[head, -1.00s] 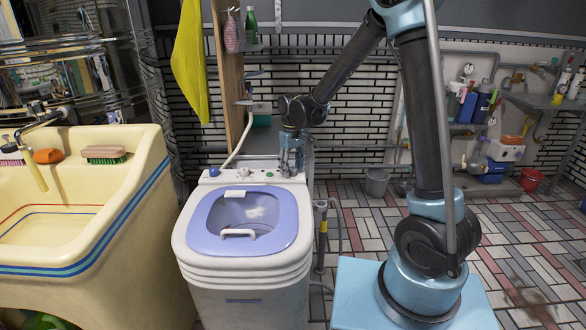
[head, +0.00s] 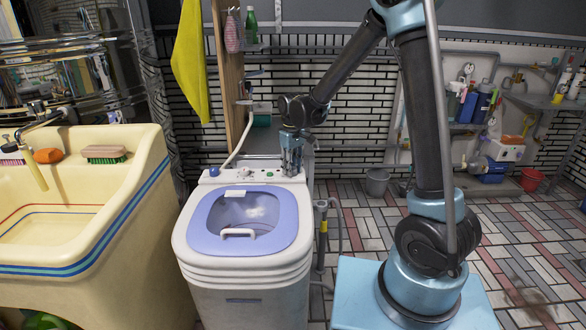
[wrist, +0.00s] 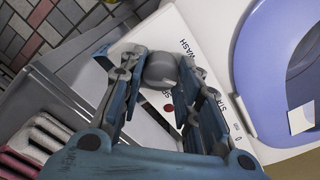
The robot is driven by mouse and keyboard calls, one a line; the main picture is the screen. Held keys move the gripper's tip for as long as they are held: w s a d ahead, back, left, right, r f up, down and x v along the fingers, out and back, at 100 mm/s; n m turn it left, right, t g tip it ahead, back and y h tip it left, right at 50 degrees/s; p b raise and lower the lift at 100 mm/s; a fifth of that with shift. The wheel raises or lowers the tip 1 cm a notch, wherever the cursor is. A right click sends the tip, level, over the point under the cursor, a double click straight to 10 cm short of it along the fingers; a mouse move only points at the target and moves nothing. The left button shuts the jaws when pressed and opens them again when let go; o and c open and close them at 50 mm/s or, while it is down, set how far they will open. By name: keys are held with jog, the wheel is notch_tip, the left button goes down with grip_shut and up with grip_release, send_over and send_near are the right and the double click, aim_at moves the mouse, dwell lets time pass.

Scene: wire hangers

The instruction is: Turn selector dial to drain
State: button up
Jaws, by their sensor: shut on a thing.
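The washing machine (head: 240,273) is white with a lilac lid, and its control panel runs along the back edge. My gripper (head: 291,168) points down onto the right end of that panel. In the wrist view, a grey rounded selector dial (wrist: 160,70) sits between the fingertips of my gripper (wrist: 158,68), which are closed on its sides. A red dot shows on the panel between the fingers. I cannot read a drain mark or the dial's pointer.
A cream sink (head: 85,215) with a brush and soap stands at the left. A wooden post with a shelf and a yellow cloth (head: 190,62) is behind the machine. A grey pipe stands close at its right side.

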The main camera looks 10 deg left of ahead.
jog(key=o, duration=1.1)
jog(key=shift+w, duration=0.1)
jog(key=shift+c, duration=0.2)
jog(key=shift+r, duration=0.15)
notch_tip(320, 180, up, 12)
jog(key=shift+d, duration=0.1)
